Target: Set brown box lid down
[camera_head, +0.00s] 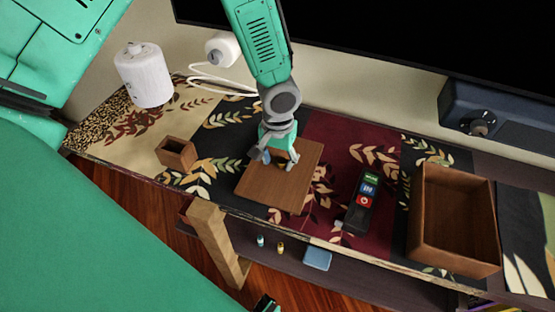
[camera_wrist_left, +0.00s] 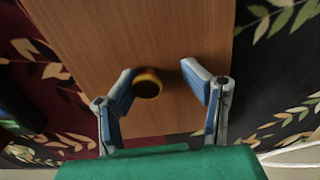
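The brown box lid (camera_head: 270,187) is a flat wooden panel that appears to lie on the patterned cloth, left of the open brown box (camera_head: 425,222). My left gripper (camera_head: 278,160) is over the upper part of the lid, pointing down. In the left wrist view the lid (camera_wrist_left: 180,35) fills the middle, with a round dark knob with a yellowish rim (camera_wrist_left: 148,84) between the open fingers of my left gripper (camera_wrist_left: 160,82). The knob is close to the left finger, and a clear gap shows to the right finger. My right gripper is not clearly seen.
A dark remote-like object with coloured buttons (camera_head: 364,200) lies between lid and box. A small wooden box (camera_head: 177,153) and a white cylinder (camera_head: 144,75) are on the left. A black screen (camera_head: 400,35) hangs behind. A lower shelf (camera_head: 345,266) holds small items.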

